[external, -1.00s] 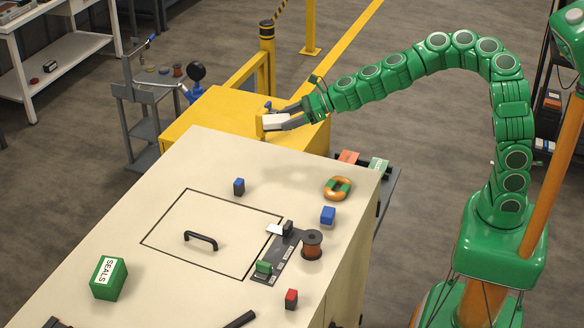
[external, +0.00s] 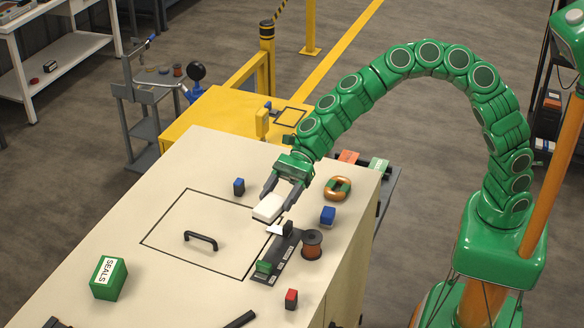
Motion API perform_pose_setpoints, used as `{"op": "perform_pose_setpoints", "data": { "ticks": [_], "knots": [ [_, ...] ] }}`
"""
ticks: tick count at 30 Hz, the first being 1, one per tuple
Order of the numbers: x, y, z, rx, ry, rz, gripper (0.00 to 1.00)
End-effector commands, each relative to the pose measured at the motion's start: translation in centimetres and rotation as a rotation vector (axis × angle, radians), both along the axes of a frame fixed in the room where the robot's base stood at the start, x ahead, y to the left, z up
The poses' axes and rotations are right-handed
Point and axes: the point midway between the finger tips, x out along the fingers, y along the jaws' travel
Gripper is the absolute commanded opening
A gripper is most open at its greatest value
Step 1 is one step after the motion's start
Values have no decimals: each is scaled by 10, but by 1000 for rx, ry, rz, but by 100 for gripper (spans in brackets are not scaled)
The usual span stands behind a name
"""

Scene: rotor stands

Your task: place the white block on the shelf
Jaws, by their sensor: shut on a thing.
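A white block (external: 268,208) is held between the two dark fingers of my gripper (external: 279,201), which points down and toward the front over the cream cabinet top (external: 205,160). The block is near the right part of a black outlined square on that top. I cannot tell whether it touches the surface. Which shelf is meant is not clear: a white rack with a lower shelf (external: 65,60) stands at the back left, and a grey stand with a low shelf (external: 147,157) stands beside the yellow cabinet (external: 205,112).
A dark strip (external: 285,252) with a green block, a copper spool (external: 311,244), blue blocks (external: 328,215) (external: 239,187), an orange-green ring (external: 338,188), a red block (external: 291,299), a black handle (external: 200,240) and a green SEALS box (external: 109,278) occupy the top. Its left part is mostly clear.

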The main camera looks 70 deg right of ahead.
Motion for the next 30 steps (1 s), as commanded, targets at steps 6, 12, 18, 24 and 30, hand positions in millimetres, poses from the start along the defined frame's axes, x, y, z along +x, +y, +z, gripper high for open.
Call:
{"op": "perform_pose_setpoints", "data": {
  "ticks": [6, 12, 18, 24, 30],
  "knots": [
    [-29, 44, 9, -2, -2, 122, 30],
    [-35, 58, 11, 0, 0, 156, 30],
    [-18, 71, 0, -1, -1, 156, 30],
    [-1, 85, -9, -1, -2, 153, 30],
    [15, 99, -19, -2, 0, 156, 30]
  ]
}}
